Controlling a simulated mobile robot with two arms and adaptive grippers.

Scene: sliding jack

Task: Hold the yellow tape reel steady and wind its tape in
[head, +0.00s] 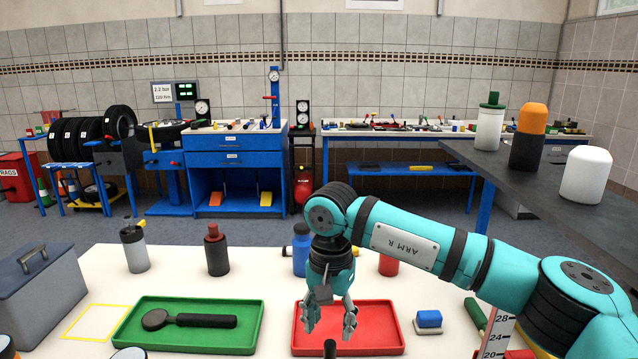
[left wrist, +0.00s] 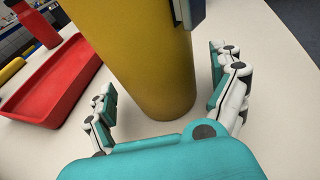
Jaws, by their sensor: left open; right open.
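A large yellow cylinder (left wrist: 150,55), which looks like the yellow tape reel, stands upright on the table in the left wrist view. My right gripper (head: 330,318) is open and empty, pointing down over the red tray. A dark knob (head: 330,348) shows below it at the bottom edge of the head view; what it belongs to is hidden. No tape is clearly seen.
The red tray (head: 382,342) also shows in the left wrist view (left wrist: 55,85). A green tray (head: 250,312) holds a black tool (head: 190,320). A grey toolbox (head: 40,300), several bottles and a numbered scale (head: 497,328) stand around the white table. A dark shelf (head: 570,205) is at right.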

